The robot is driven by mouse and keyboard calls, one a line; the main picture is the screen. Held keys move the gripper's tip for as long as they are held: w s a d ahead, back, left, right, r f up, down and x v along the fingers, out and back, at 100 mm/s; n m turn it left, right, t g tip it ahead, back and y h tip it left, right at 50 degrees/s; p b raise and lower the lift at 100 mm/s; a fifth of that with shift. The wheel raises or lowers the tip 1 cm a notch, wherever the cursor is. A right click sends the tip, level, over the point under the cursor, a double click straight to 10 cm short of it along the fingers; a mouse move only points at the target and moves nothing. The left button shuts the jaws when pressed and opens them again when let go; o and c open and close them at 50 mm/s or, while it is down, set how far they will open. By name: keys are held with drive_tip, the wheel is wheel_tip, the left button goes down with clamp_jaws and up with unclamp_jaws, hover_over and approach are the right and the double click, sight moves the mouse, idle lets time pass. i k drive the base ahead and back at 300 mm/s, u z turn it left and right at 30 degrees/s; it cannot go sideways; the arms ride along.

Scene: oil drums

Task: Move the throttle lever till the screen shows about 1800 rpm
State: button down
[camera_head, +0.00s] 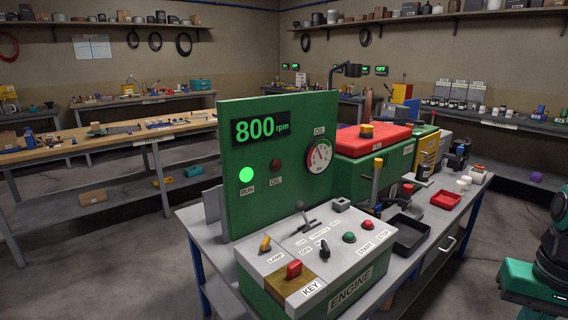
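The screen (261,128) on the green upright panel reads 800 rpm in green digits. The throttle lever (306,216) is a thin metal lever with a dark grip, on the sloped grey top of the engine console (335,262). It stands tilted behind a row of small labels, too small to read surely. A green lamp (246,174) marked RUN is lit, and a dark red lamp (276,166) beside it looks unlit. My gripper is not in view; green and black parts, apparently mine, show at the right edge, well away from the lever.
Near the lever are a yellow lamp switch (265,243), a red key (294,268), a black knob (324,248), a green start button (349,237) and a red stop button (378,233). A black tray (408,236) lies to the right. Open floor shows at right front.

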sight(299, 206)
drive_tip(key=k, duration=1.2)
drive_tip(key=u, duration=0.55)
drive_tip(key=i, duration=1.7)
